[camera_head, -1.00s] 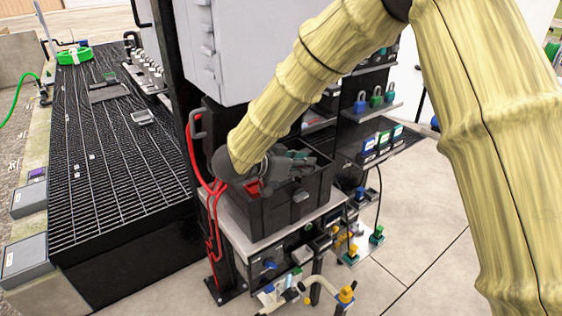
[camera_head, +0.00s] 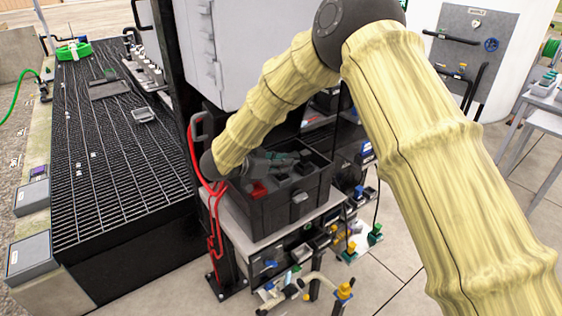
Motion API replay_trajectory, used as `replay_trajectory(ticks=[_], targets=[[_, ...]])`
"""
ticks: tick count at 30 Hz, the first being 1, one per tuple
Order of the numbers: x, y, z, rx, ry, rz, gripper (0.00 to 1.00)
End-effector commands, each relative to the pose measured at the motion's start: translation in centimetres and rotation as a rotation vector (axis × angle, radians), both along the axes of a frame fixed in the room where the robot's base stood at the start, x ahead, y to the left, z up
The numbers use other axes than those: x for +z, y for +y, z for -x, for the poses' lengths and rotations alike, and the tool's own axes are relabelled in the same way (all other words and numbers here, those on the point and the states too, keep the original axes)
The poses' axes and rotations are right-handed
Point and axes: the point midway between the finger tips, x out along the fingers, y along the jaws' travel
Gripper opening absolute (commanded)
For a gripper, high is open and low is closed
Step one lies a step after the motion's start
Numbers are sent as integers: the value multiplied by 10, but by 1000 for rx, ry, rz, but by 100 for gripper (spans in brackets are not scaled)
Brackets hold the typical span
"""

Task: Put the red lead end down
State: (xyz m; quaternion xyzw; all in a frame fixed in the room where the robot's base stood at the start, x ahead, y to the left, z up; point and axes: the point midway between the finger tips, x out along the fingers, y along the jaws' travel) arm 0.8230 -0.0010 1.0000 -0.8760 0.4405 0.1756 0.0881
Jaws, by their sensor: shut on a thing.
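The red lead (camera_head: 213,222) hangs in loops on the dark post left of the black tote (camera_head: 285,216), its upper part passing close to my wrist. My gripper (camera_head: 284,158), dark grey, reaches in from the left over the tote's open top. It is shut on the red lead end, but its fingers are small and blend with the dark grey contents, so the held end is not clearly visible. A red piece (camera_head: 258,189) shows inside the tote at the near left, below my gripper; I cannot tell whether it joins the lead.
The tote stands on a light shelf (camera_head: 243,226) with fittings and valves below it. A grey cabinet (camera_head: 240,60) hangs close above and behind my forearm. A black grated deck (camera_head: 110,160) lies left. Open floor (camera_head: 400,240) lies right.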

Motion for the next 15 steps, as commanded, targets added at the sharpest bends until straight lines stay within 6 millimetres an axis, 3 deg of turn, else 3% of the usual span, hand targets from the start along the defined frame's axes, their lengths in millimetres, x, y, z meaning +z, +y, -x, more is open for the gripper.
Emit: replay_trajectory(ticks=[11, 12, 15], targets=[[-3, 0, 0, 0, -1, 0, 0], [-3, 0, 0, 0, -1, 0, 26], [-3, 0, 0, 0, -1, 0, 42]])
